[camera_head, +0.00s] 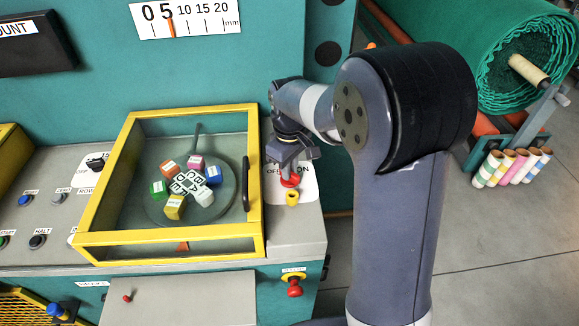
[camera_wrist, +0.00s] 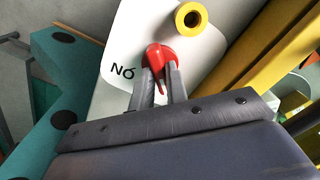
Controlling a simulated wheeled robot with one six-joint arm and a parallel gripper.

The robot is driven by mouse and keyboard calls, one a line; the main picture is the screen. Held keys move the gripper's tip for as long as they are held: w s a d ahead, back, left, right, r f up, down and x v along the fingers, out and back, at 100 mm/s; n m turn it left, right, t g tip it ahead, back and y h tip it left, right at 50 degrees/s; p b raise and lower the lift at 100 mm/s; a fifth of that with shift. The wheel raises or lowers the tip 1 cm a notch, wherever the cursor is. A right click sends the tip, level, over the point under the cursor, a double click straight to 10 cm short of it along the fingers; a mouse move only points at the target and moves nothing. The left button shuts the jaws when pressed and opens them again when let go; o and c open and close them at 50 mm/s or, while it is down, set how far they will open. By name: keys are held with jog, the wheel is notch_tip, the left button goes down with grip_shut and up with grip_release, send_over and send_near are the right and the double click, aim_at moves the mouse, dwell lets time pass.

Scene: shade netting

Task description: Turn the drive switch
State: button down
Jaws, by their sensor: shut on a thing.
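The drive switch is a red knob (camera_head: 291,181) on a white plate (camera_head: 275,189) marked OFF and ON, at the right end of the grey console. In the wrist view the red knob (camera_wrist: 161,54) sits between my two fingertips. My gripper (camera_head: 287,171) reaches down onto it from above, and in the wrist view my gripper (camera_wrist: 161,75) is shut on the knob. The letters "NO" show upside down beside it. The knob's pointer and exact angle are partly hidden by my fingers.
A yellow ring with a dark centre (camera_head: 292,197) sits just in front of the knob. A yellow-framed clear cover (camera_head: 122,178) over coloured cubes stands close on the left. A red knob (camera_head: 294,287) is on the console's front. A green netting roll (camera_head: 480,40) is at right.

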jog(key=c, duration=1.4)
grip_release()
notch_tip(320, 180, up, 11)
jog(key=shift+b, duration=0.45)
jog(key=shift+f, duration=0.2)
notch_tip(320, 180, down, 11)
jog(key=shift+r+p, duration=0.1)
jog(key=shift+p, duration=0.4)
jog(key=shift+r+m, duration=0.1)
jog(key=shift+m, duration=0.7)
jog(key=shift+n, duration=0.3)
